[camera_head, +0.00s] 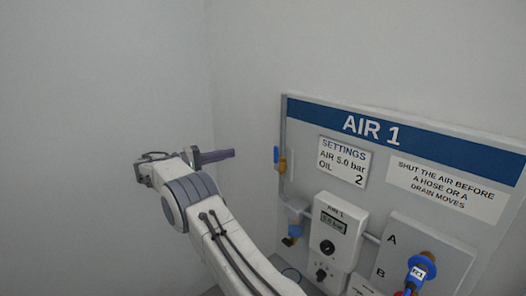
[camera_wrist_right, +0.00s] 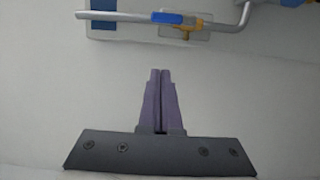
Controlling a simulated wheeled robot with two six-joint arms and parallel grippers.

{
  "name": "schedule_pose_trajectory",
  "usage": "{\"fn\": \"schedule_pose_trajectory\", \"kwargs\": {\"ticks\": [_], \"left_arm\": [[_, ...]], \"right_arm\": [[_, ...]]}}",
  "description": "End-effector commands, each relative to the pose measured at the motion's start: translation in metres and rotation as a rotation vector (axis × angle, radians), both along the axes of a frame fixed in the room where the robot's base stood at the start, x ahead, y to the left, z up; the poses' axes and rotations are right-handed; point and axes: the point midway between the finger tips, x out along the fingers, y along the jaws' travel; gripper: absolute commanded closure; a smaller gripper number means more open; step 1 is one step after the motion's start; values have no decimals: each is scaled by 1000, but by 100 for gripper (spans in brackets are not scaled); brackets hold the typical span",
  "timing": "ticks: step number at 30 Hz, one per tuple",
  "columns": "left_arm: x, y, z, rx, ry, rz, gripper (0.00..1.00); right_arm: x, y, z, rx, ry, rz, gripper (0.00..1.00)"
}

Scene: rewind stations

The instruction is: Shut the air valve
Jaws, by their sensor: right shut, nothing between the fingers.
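The air valve has a blue lever (camera_head: 276,155) and a brass body (camera_head: 282,165) on the grey pipe at the left edge of the AIR 1 panel. In the right wrist view the blue lever (camera_wrist_right: 173,18) lies along the pipe, with the brass body (camera_wrist_right: 186,32) beside it near the top. My right gripper (camera_head: 232,153) is left of the valve in the head view, apart from it. Its purple fingers (camera_wrist_right: 160,72) are shut together and empty, pointing toward the pipe with a gap between. My left gripper is not in view.
The AIR 1 panel (camera_head: 420,145) carries a settings card (camera_head: 343,161), a warning sign (camera_head: 446,190) and a gauge unit (camera_head: 337,226). A blue-and-brass fitting (camera_head: 420,268) sits at lower right. Bare wall surrounds the gripper.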

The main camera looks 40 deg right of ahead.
Motion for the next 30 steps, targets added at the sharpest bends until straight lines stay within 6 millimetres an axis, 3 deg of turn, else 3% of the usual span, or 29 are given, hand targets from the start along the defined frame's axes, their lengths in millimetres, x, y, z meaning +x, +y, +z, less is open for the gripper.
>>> {"fn": "schedule_pose_trajectory", "kwargs": {"ticks": [10,14,24,30], "left_arm": [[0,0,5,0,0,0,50],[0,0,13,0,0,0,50],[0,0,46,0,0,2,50],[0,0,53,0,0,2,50]], "right_arm": [[-1,-10,2,2,2,1,100],[-5,-30,3,4,3,0,100],[-18,-104,5,4,5,-1,100],[-38,-100,3,5,5,4,100]]}}
